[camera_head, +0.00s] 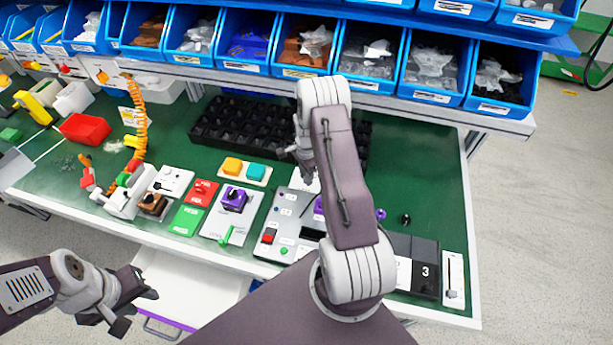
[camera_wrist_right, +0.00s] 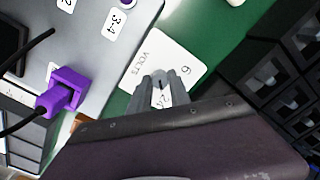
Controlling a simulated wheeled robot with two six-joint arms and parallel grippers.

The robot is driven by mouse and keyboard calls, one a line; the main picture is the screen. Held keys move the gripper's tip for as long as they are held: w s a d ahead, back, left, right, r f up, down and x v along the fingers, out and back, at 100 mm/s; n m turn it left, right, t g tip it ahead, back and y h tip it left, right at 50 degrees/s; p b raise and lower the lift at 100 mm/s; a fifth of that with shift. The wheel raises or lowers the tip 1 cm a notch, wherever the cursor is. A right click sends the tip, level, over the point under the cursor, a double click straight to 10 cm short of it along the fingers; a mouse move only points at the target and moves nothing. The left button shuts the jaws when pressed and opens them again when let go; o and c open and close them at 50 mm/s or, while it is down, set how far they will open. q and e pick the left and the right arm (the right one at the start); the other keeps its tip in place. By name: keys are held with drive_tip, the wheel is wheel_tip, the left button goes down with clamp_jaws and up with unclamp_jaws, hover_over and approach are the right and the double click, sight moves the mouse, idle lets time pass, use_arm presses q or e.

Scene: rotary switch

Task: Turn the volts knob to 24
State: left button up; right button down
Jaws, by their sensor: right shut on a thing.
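The white volts plate (camera_wrist_right: 165,58) lies at a slant on the green tabletop in the right wrist view. It carries the word VOLTS and a 6; another number is partly covered by the fingers. My right gripper (camera_wrist_right: 159,82) is shut on the small grey volts knob (camera_wrist_right: 160,77), which is mostly hidden between its fingertips. In the head view my right arm hides most of the plate and the knob. My left gripper (camera_head: 135,309) is open and empty, low at the left, in front of the table.
A grey panel (camera_wrist_right: 75,35) with purple connectors (camera_wrist_right: 66,88) and black cables lies beside the plate. A black compartment tray (camera_head: 235,125) stands behind. Blue bins (camera_head: 247,42) line the back. Switch blocks (camera_head: 195,205) sit left of the panel.

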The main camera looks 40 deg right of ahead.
drive_tip(key=shift+w+m, duration=0.1)
drive_tip(key=shift+m, duration=0.5)
drive_tip(key=shift+r, duration=0.1)
drive_tip(key=c, duration=1.2)
unclamp_jaws()
wheel_tip(320, 180, up, 9)
drive_tip(key=b, duration=0.1)
